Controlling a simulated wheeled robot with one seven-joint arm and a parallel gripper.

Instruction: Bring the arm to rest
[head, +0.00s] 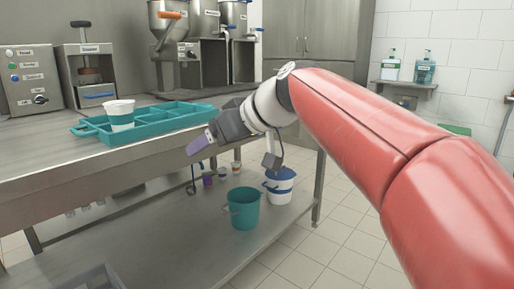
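My arm (350,115) is red with a white wrist and reaches in from the right, bent toward the bench. My gripper (197,146) is dark grey with a purple-grey end. It hangs in front of the bench's front edge and points down to the left. I see nothing held in it, but its fingers are too small and turned away to tell open from shut.
A teal bucket (243,212) and a white bucket (280,190) stand on the lower shelf. Tiled floor (335,245) is clear at right.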

